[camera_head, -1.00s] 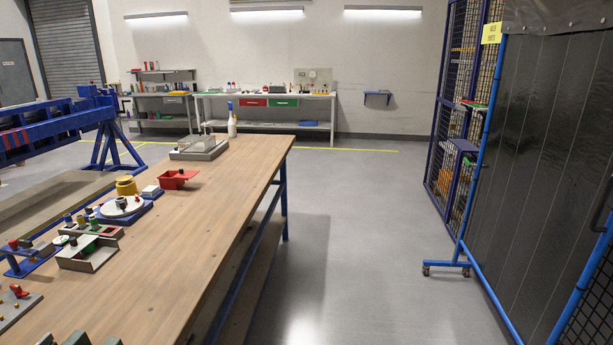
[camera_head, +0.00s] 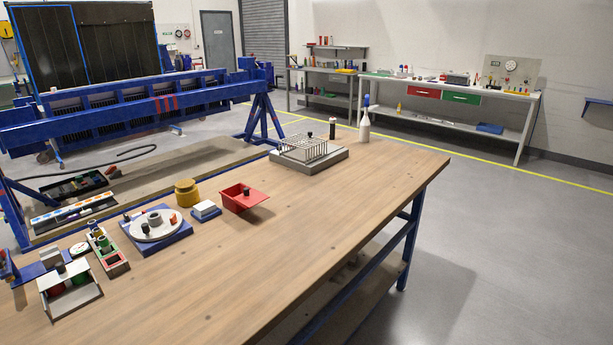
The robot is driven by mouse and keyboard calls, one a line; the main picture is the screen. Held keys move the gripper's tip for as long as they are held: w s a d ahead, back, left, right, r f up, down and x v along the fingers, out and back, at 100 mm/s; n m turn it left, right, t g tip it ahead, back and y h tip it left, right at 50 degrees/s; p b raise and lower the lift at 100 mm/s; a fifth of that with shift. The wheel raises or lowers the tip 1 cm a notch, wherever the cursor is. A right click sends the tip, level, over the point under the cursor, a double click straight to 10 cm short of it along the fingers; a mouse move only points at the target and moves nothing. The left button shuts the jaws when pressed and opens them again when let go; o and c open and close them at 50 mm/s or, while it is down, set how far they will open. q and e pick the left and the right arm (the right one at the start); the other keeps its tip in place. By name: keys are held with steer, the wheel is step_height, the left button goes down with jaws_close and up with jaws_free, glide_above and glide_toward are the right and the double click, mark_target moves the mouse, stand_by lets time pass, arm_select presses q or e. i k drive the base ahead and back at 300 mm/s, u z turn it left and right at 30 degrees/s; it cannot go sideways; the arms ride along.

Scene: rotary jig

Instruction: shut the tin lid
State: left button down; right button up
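A small red box-shaped tin (camera_head: 233,203) stands on the wooden workbench, right of the middle of its row of items. A flat red flap, seemingly its lid (camera_head: 258,199), sticks out to the right at rim height, so the tin looks open. A small dark knob shows at the tin; I cannot tell which part it sits on. The inside of the tin is mostly hidden. Neither of my grippers shows in the head view.
Beside the tin are a small white-topped blue block (camera_head: 206,211), a yellow cylinder (camera_head: 187,194) and a blue jig with a white disc (camera_head: 156,228). A wire cage on a grey base (camera_head: 308,158) stands farther back. The bench's (camera_head: 270,280) front right is clear.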

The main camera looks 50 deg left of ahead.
mark_target(250, 198)
steer(key=i, duration=1.8)
steer(key=u, duration=1.2)
